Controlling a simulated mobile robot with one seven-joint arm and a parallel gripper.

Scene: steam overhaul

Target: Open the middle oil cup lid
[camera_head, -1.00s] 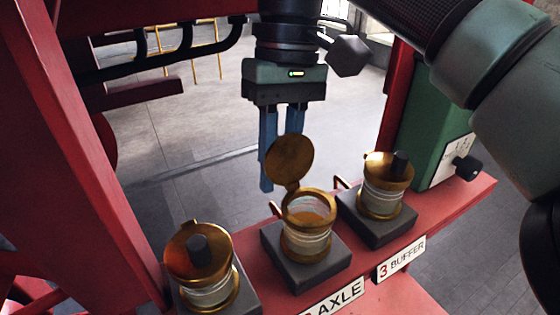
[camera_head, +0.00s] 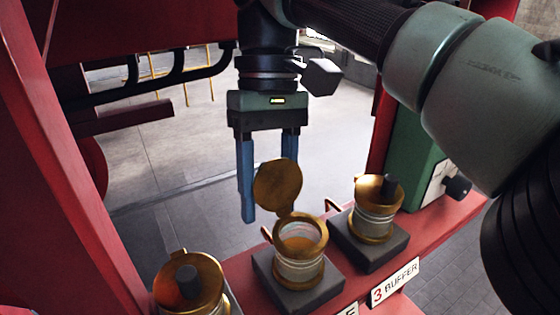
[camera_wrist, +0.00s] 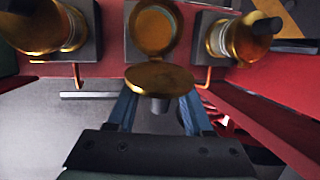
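The middle oil cup (camera_head: 300,250) is a glass and brass cup on a dark block. Its round brass lid (camera_head: 277,186) stands raised on the hinge at the back rim, leaving the mouth uncovered. In the wrist view the lid (camera_wrist: 160,77) is edge-near, and its dark knob (camera_wrist: 159,105) points toward me between the fingers. My gripper (camera_head: 268,198) is behind the lid, pointing down, with its blue fingers apart. The lid hides the right fingertip in the head view. In the wrist view gaps show between the knob and both fingers of my gripper (camera_wrist: 158,112).
A left oil cup (camera_head: 190,285) and a right oil cup (camera_head: 374,210) have their knobbed lids closed. The red ledge (camera_head: 435,228) carries a "3 BUFFER" plate (camera_head: 395,281). A green box (camera_head: 425,170) stands at right, and a red post (camera_head: 60,150) at left.

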